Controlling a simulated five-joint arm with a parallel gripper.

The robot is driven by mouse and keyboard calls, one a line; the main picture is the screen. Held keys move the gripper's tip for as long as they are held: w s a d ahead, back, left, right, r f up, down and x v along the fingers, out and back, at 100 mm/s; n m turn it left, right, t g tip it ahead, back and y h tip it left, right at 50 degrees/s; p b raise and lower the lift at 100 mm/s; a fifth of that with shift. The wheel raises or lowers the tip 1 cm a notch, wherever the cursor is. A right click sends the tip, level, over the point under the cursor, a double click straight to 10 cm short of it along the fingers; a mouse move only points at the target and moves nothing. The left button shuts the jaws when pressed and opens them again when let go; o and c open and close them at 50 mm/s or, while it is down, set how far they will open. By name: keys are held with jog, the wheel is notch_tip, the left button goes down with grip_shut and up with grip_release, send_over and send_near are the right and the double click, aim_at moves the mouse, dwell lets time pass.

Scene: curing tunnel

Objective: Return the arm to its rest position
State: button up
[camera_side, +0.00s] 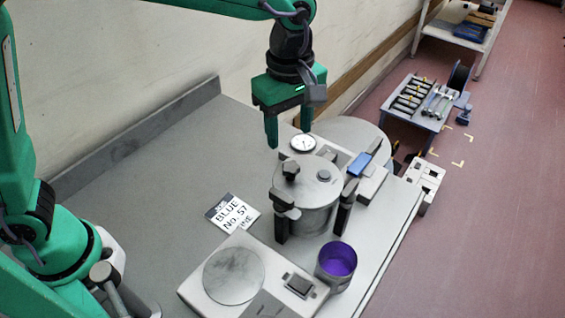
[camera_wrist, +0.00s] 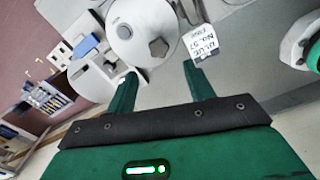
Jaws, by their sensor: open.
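My green arm reaches in from the upper left in the side view. My gripper (camera_side: 288,128) hangs with its fingers pointing down, open and empty, above the bench behind the lidded pot. In the wrist view my gripper (camera_wrist: 158,88) shows two green fingers spread apart with nothing between them. The grey bench top (camera_side: 165,165) lies below. The rest position is not marked in either view.
A grey lidded pot (camera_side: 305,195) with a knob and clamps stands below my gripper, near a round dial (camera_side: 303,143). A cup with purple contents (camera_side: 338,260), a scale-like device (camera_side: 233,275) and a printed card (camera_side: 233,213) are nearer. The left bench is clear.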

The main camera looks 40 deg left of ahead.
jog(key=s+a+r+m+t, duration=0.1)
jog(key=s+a+m+t, duration=0.1)
jog(key=s+a+m, duration=0.5)
jog(key=s+a+r+m+t, duration=0.2)
jog(key=s+a+m, duration=0.5)
jog(key=a, duration=0.9)
jog(key=shift+s+a+t, duration=0.3)
jog(key=shift+s+t, duration=0.4)
jog(key=shift+s, duration=0.1)
